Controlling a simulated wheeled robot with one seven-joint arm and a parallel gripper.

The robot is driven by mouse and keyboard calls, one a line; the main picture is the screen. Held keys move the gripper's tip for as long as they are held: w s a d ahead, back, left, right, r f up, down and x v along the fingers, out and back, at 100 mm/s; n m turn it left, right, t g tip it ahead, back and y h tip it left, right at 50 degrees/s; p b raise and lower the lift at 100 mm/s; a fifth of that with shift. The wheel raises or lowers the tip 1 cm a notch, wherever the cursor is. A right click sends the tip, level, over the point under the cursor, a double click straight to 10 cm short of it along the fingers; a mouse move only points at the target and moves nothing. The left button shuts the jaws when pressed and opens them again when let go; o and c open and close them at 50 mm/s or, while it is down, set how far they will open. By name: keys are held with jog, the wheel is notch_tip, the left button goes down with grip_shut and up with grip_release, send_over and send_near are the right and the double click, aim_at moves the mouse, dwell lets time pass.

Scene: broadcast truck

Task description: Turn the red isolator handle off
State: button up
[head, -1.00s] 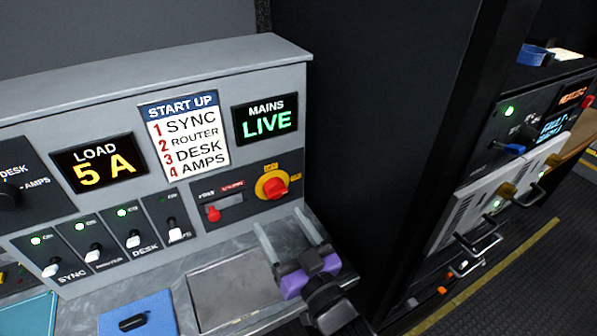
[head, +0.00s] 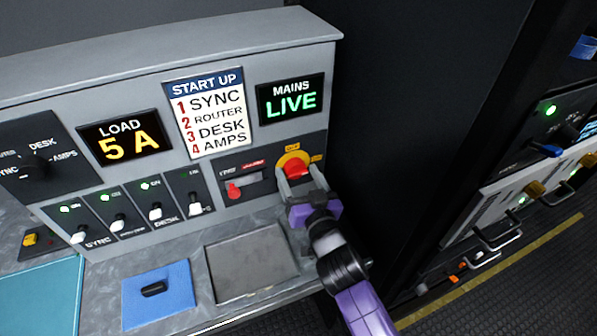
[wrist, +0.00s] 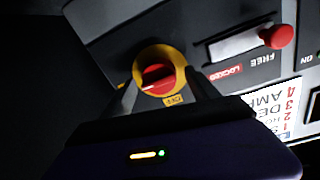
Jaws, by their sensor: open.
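The red isolator handle (head: 294,168) sits on a round yellow plate (head: 284,159) at the right end of the grey console's front, below the MAINS LIVE display (head: 291,99). My gripper (head: 304,180) is open, its two grey fingers pointing at the handle. In the wrist view the red handle (wrist: 156,77) shows between the fingertips, one on each side of the yellow plate. I cannot tell whether the fingers touch it. An OFF label shows beside the plate in the wrist view. Left of the handle is a slot with a red knob (head: 233,191), marked FREE and LOCKED.
Several white toggle switches (head: 117,222) with green lights line the panel to the left. A dark cabinet wall (head: 400,130) stands close on the right.

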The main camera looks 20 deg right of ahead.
jog(key=shift+w, duration=0.2)
jog(key=shift+c, duration=0.4)
jog(key=c, duration=1.2)
jog(key=shift+c, duration=0.2)
